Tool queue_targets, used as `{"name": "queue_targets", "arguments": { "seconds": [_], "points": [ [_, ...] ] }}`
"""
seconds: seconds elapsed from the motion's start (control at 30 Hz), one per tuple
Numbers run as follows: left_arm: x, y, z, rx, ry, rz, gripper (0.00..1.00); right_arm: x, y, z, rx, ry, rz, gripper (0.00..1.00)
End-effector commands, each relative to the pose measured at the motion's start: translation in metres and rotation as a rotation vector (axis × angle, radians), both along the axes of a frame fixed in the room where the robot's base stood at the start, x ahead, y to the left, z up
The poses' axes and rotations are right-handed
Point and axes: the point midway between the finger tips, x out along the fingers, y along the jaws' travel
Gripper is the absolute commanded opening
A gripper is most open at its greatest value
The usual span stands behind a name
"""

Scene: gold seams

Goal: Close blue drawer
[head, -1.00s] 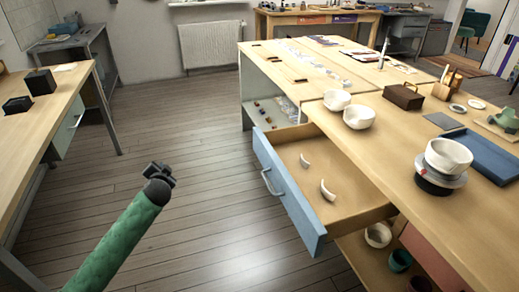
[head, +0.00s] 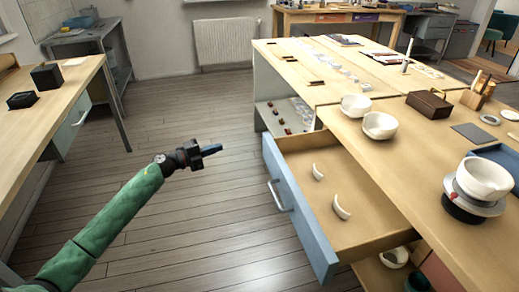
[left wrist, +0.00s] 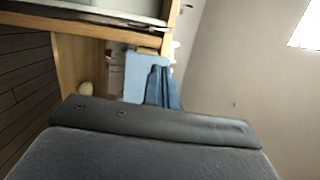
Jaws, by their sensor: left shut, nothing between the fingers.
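The blue drawer (head: 309,222) is pulled well out of the long wooden workbench in the head view. Its metal handle (head: 278,196) is on the front panel. Two white curved pieces (head: 341,207) lie apart inside it. My left gripper (head: 216,149) is shut and empty. In the picture it is left of the drawer front, with a gap between them, and its tips point right. My right gripper is not in view.
White bowls (head: 380,125) and a brown box (head: 429,103) stand on the workbench (head: 400,165). A stack of dishes (head: 484,178) is farther right. Another table (head: 60,98) stands at the left. The wooden floor (head: 195,220) between is clear.

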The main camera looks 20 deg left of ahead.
Motion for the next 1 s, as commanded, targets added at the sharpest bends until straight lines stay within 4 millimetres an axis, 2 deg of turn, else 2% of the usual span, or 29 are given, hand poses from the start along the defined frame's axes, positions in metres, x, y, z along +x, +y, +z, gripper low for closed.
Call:
{"name": "queue_targets", "arguments": {
  "seconds": [0.1,0.2,0.33,0.57,1.0],
  "points": [
    [-0.016,-0.015,-0.007,0.029,0.022,-0.116,0.0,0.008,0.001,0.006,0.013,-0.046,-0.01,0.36],
    [-0.025,-0.022,-0.009,0.033,0.037,-0.176,0.0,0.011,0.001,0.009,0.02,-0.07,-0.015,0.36],
    [-0.028,-0.027,-0.01,0.03,0.05,-0.203,0.0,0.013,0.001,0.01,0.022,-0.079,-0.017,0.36],
    [-0.012,-0.049,-0.009,0.024,0.05,-0.2,0.0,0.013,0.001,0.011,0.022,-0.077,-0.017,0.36],
    [0.03,-0.113,-0.009,0.023,0.05,-0.199,0.0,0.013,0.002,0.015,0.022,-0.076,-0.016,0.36]
  ]
}}
